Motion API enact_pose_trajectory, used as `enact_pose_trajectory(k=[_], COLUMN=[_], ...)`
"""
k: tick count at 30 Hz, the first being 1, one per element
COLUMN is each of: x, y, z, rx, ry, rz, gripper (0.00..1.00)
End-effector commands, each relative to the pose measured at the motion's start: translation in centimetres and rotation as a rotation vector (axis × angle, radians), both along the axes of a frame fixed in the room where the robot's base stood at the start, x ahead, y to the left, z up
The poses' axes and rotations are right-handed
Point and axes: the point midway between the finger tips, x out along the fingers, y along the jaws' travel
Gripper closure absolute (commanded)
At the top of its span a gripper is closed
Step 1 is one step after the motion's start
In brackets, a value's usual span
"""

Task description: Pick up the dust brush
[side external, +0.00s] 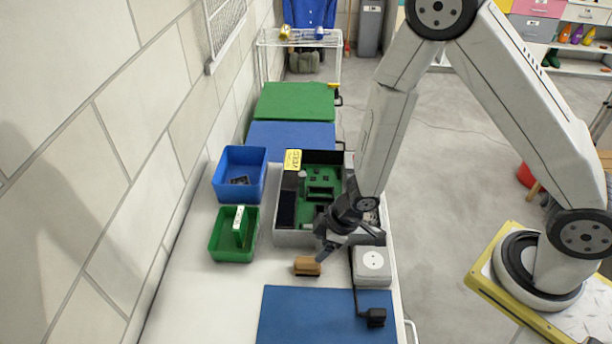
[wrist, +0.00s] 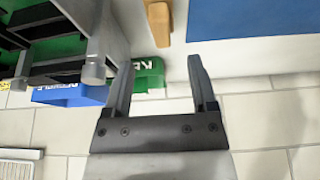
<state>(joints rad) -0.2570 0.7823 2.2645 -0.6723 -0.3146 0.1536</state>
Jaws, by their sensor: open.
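The dust brush (side external: 307,266) is a small brown block-shaped brush lying on the white table, just in front of the grey open case. In the wrist view its tan wooden part (wrist: 158,22) shows at the top, beyond the fingertips. My gripper (side external: 323,246) is above the table near the brush, slightly up and to the right of it in the side view. In the wrist view my gripper (wrist: 158,68) has its two dark fingers spread apart with nothing held between them. The brush is apart from the fingers. Its bristles are hard to make out.
The grey case (side external: 294,238) with green contents stands behind the brush. A green bin (side external: 233,254) and blue bin (side external: 239,195) stand to the left. A white socket box (side external: 373,264) with a black cable is right. A blue mat (side external: 318,315) lies in front.

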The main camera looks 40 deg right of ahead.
Motion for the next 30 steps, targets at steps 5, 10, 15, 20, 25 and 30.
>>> enact_pose_trajectory(k=[5, 10, 15, 20, 25, 30], x=[0.2, 0.5, 0.7, 0.7, 0.8, 1.2], y=[0.3, 0.6, 0.7, 0.7, 0.9, 1.4], z=[-0.9, -1.9, -2.2, -2.3, -2.9, -4.2], rx=[0.000, 0.000, 0.000, 0.000, 0.000, 0.000], ry=[0.002, 0.002, 0.000, 0.000, 0.003, 0.002], rz=[0.002, 0.002, 0.000, 0.000, 0.001, 0.002], gripper=[0.26, 0.26, 0.26, 0.26, 0.26, 0.26])
